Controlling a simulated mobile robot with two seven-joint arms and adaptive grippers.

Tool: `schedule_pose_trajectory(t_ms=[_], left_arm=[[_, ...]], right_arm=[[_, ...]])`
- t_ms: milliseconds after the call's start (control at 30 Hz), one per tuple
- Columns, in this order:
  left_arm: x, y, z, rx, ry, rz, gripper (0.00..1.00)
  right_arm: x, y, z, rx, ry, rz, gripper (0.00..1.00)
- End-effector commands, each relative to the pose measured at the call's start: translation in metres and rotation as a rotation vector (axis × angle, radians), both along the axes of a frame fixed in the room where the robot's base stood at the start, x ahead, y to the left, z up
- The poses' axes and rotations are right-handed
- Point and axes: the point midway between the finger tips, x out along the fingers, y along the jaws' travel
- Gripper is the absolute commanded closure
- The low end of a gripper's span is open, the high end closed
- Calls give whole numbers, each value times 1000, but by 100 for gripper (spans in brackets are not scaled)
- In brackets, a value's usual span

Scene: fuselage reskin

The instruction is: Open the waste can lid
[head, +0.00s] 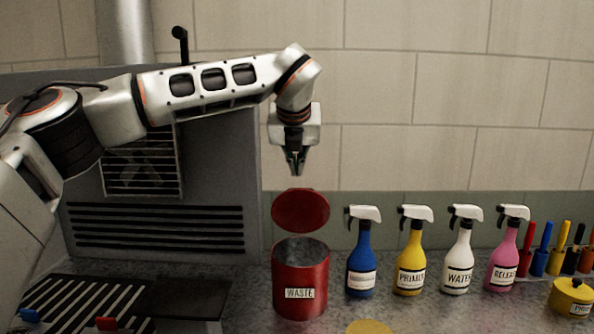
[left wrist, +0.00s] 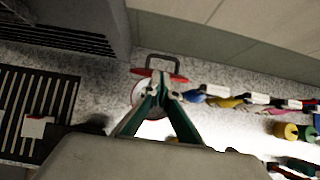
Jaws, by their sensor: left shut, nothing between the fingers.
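The red waste can (head: 300,281), labelled WASTE, stands upright on the counter. Its red lid (head: 301,210) is raised and tilted back at the can's rear, so the grey inside shows. In the left wrist view the lid (left wrist: 178,78) is seen nearly edge-on with a dark handle (left wrist: 160,62), and the can's rim (left wrist: 138,92) is partly hidden behind my fingers. My left gripper (head: 296,172) is shut and empty, pointing down above the raised lid, with a gap between them. It also shows in the left wrist view (left wrist: 160,82). My right gripper is not in view.
Blue (head: 361,262), yellow (head: 410,262), white (head: 458,262) and pink (head: 505,260) spray bottles stand in a row right of the can. Several coloured markers (head: 555,250) and a yellow pot (head: 571,297) are farther right. A grey vented cabinet (head: 225,200) stands left. A tiled wall is behind.

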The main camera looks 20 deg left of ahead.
Motion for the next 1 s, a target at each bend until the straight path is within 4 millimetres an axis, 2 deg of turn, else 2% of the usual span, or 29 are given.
schedule_pose_trajectory(t_ms=[300,500,1000], left_arm=[[34,9,-44,0,4,1,100],[48,13,-60,0,2,1,100],[51,14,-66,-1,4,0,100]], right_arm=[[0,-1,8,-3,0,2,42],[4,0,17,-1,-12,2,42],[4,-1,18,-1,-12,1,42]])
